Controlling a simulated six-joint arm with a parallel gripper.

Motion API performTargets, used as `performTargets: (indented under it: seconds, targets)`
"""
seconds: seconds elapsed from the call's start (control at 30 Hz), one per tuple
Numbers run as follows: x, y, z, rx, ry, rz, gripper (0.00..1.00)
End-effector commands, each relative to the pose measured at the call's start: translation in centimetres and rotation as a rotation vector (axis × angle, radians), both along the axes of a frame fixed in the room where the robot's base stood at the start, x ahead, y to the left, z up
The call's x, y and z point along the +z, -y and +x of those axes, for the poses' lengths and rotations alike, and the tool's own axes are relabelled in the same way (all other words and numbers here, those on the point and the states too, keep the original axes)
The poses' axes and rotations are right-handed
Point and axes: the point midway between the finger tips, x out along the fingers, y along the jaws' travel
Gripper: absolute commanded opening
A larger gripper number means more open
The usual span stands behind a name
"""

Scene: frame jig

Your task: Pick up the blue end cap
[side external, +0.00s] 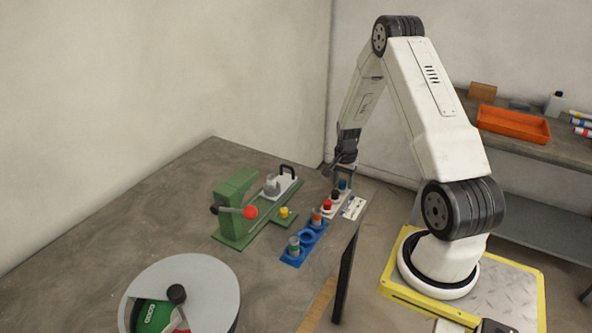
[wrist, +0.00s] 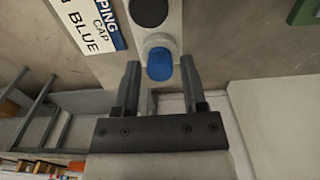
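The blue end cap (wrist: 160,66) stands at the end of a pale holder strip (wrist: 172,28), seen from above in the wrist view. In the side view the blue cap (side external: 343,184) is at the far end of the row, just below my gripper (side external: 345,168). My gripper (wrist: 158,75) is open, with one finger on each side of the blue cap in the wrist view. I see a gap between each finger and the cap. I cannot tell how far the fingertips are above it.
A black cap (wrist: 149,10) sits beside the blue one on the strip. A red cap (side external: 327,203) is farther along. A label card (side external: 353,208) lies beside the strip. A blue rack (side external: 290,258) and green jig (side external: 232,208) stand left. The table edge is close.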

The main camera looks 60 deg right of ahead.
Motion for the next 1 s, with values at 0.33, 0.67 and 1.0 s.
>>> performTargets:
  seconds: [0.33, 0.67, 1.0]
  targets:
    - [0.0, 0.0, 0.0, 0.000, 0.000, 0.000, 0.00]
    - [0.6, 0.0, 0.0, 0.000, 0.000, -0.001, 0.00]
    - [3.7, -0.2, -0.3, 0.000, 0.000, -0.001, 0.00]
